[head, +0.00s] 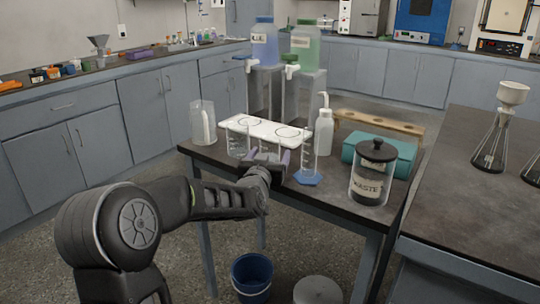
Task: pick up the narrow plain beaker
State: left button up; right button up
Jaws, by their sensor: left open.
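Two clear glass vessels stand at the front of the small dark table, by the white board: a left one (238,143) and another (269,141) just behind my left gripper. Both are small and see-through, and I cannot tell for sure which is the narrow plain beaker. My left gripper (266,162) is open at the table's front edge, its fingers spread in front of the second vessel. It partly hides that vessel's lower part. I cannot tell whether the fingers are around it. My right gripper is not in view.
A graduated cylinder (308,158) with a blue base stands close right of the gripper. A wash bottle (324,134), a waste jar (371,178) and a teal box (402,157) are farther right. The white board (262,126) lies behind; a clear container (202,123) stands left.

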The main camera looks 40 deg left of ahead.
pick_arm(q)
jog(key=shift+c, duration=0.3)
jog(key=c, duration=1.5)
